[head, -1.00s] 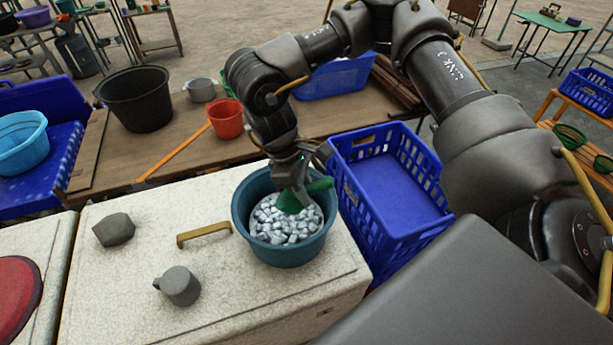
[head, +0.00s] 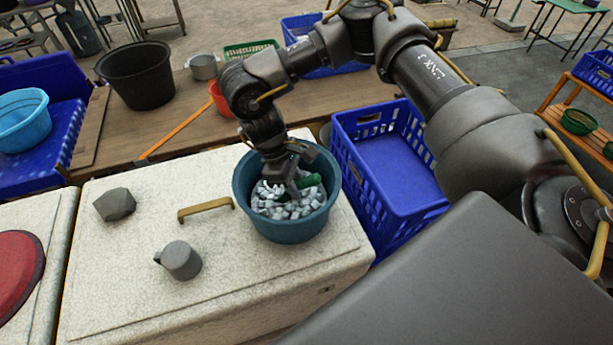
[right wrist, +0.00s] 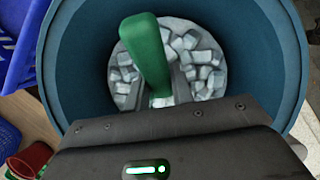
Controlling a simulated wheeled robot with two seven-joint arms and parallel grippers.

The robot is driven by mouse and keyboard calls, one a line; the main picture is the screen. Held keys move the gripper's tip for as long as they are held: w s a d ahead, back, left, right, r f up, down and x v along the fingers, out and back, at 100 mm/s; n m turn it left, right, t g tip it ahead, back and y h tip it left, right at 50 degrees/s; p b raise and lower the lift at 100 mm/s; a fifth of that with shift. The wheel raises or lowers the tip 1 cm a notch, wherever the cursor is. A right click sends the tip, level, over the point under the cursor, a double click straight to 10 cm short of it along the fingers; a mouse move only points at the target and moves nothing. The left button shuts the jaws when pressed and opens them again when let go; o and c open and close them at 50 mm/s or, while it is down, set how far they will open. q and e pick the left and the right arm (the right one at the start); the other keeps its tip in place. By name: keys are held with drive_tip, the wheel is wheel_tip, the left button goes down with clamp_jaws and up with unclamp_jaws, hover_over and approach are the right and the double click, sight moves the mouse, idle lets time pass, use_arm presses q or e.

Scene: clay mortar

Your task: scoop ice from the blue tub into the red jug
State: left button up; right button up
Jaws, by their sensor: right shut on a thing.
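The round blue tub (head: 254,222) stands on the speckled white chest and holds many pale ice cubes (head: 275,208). My right gripper (head: 293,187) reaches down inside the tub, shut on a green scoop (head: 310,182). In the right wrist view the scoop's green handle (right wrist: 146,50) stands between the fingers above the ice (right wrist: 200,65), and its lower end is hidden. The red jug (head: 222,98) stands on the wooden table behind the tub, partly hidden by my right arm. A red vessel also shows at the lower left of the right wrist view (right wrist: 32,158). My left gripper is out of view.
An empty blue crate (head: 395,185) stands right of the tub. A grey mug (head: 180,261), a grey block (head: 115,204) and a brass handle (head: 205,209) are on the chest. A black bucket (head: 136,76) and a grey pot (head: 203,67) stand on the table.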

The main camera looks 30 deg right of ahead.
drive_tip(key=shift+w+a+f+b, duration=0.1)
drive_tip(key=shift+w+a+b, duration=0.3)
drive_tip(key=shift+w+a, duration=0.45)
wheel_tip(320, 180, up, 4)
drive_tip(key=p, duration=0.3)
drive_tip(key=shift+d+f+p, duration=0.1)
drive_tip(key=shift+d+p, duration=0.05)
drive_tip(key=shift+p, duration=0.15)
drive_tip(key=shift+r, duration=0.25)
drive_tip(key=s+d+r+t+y+b, duration=0.1)
drive_tip(key=r+t+y+b, duration=0.1)
drive_tip(key=r, duration=0.4)
drive_tip(key=s+d+r+t+y+b, duration=0.1)
drive_tip(key=s+r+t+y+b, duration=0.1)
drive_tip(key=r, duration=0.4)
drive_tip(key=t+b, duration=0.1)
drive_tip(key=b, duration=0.1)
drive_tip(key=shift+d+t+y+b, duration=0.3)
drive_tip(key=shift+d+y+b, duration=0.05)
drive_tip(key=shift+d+y, duration=0.05)
drive_tip(key=shift+r, duration=0.1)
drive_tip(key=shift+a, duration=0.15)
